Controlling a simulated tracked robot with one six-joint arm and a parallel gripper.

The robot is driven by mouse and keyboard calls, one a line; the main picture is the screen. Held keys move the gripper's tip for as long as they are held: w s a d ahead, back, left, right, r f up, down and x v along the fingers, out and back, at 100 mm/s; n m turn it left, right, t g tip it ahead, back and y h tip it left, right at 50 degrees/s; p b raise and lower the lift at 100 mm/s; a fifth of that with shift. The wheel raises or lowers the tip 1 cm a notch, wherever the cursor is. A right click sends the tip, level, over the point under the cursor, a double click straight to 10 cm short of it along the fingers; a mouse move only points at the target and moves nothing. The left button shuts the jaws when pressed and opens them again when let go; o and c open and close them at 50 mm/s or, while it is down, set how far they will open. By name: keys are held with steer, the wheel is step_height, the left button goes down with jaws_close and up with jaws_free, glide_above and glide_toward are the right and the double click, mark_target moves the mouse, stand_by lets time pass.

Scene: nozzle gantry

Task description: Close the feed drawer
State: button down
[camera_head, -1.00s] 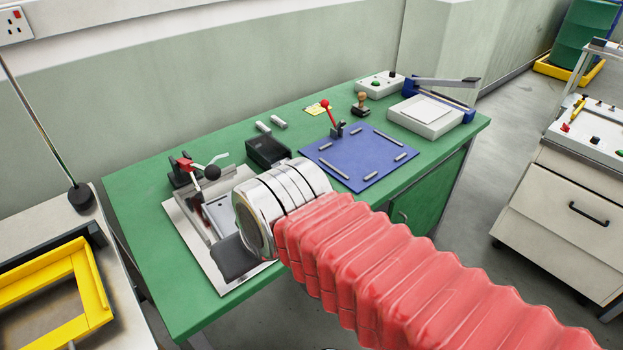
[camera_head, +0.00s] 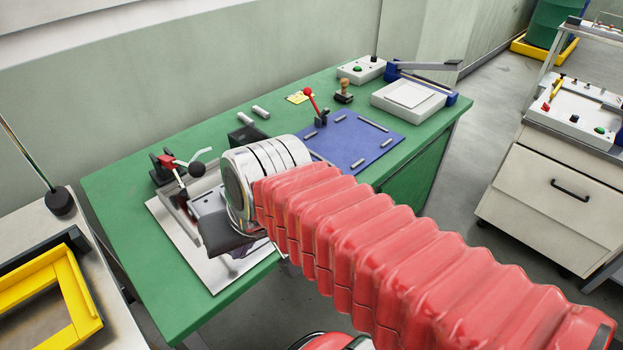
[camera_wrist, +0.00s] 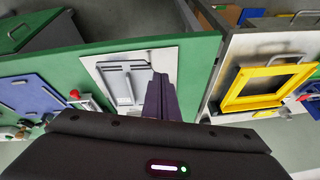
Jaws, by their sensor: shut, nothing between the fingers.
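On the green bench (camera_head: 130,255) lies a white plate (camera_head: 188,250) with a grey railed fixture; the fixture's flat tray-like frame (camera_wrist: 124,88) shows in the wrist view. This may be the feed drawer, but I cannot tell for certain, nor how far it stands open. My gripper (camera_head: 222,238) is dark and over the plate, close to the fixture; my silver wrist hides part of it. In the wrist view my gripper (camera_wrist: 160,80) is shut and empty, beside the frame; contact cannot be told.
A lever clamp with a red end (camera_head: 167,161) stands at the plate's back. A blue mat (camera_head: 360,145) with a red-knobbed lever (camera_head: 311,98) lies to the right. A yellow frame (camera_head: 75,290) is at left. A white cabinet (camera_head: 540,190) stands at right, across open floor.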

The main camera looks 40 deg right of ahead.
steer(key=w+d+f+m+t+y, duration=0.1)
steer(key=w+d+f+m+y, duration=0.15)
steer(key=d+m, duration=0.5)
steer(key=w+d+f+m+y, duration=0.2)
steer(key=w+d+f+m, duration=0.15)
steer(key=m, duration=0.65)
steer(key=s+d+f+m+t+h, duration=0.1)
steer(key=d+m+t+h, duration=0.1)
steer(key=d+m, duration=0.5)
steer(key=s+d+f+m+t+h, duration=0.2)
steer(key=d+m+t, duration=0.2)
steer(key=d+m, duration=0.4)
steer(key=d, duration=0.6)
steer(key=shift+d+f, duration=0.2)
steer(key=shift+f, duration=0.1)
steer(key=shift+w+f, duration=0.1)
steer(key=x, duration=0.8)
steer(key=r+x, duration=0.1)
steer(key=x, duration=0.3)
steer(key=shift+w+r, duration=0.1)
steer(key=shift+w, duration=0.2)
steer(key=shift+w+a, duration=0.1)
steer(key=shift+w, duration=0.65)
